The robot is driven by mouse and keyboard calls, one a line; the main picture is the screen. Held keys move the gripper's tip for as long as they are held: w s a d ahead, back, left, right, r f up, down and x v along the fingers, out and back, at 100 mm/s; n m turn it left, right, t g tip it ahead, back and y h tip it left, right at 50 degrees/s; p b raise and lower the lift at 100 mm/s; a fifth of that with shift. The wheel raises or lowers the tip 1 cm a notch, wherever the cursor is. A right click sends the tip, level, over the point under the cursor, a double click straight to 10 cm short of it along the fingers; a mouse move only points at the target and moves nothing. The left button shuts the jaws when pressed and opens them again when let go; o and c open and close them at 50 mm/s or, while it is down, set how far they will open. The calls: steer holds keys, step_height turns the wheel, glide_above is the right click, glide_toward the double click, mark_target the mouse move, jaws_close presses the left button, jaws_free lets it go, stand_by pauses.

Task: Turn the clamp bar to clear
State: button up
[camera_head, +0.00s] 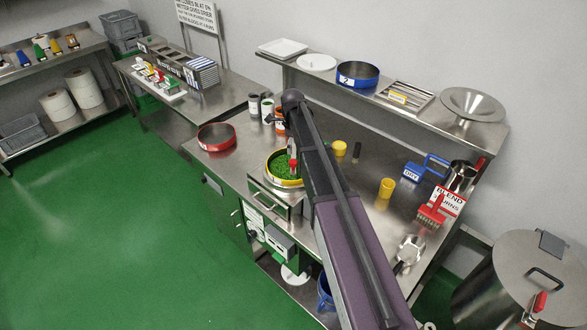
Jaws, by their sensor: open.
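A round sieve with a yellow rim (270,168) and green leafy contents sits on a metal unit on the workbench. A small red knob (293,164) stands at the sieve's right side, just left of my arm. The clamp bar cannot be made out clearly; the red knob may be part of it. My arm crosses the bench from the bottom, passing in front of the sieve's right side. Its dark upper joint is above and behind the sieve. My gripper cannot be seen; it seems hidden behind the arm.
A lidded steel drum (510,290) stands at lower right. The green floor at left is clear.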

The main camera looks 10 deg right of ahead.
mark_target(293, 160)
steer(key=shift+f+b, duration=4.45)
steer(key=shift+f, duration=0.3)
jaws_close()
steer(key=shift+d, duration=0.15)
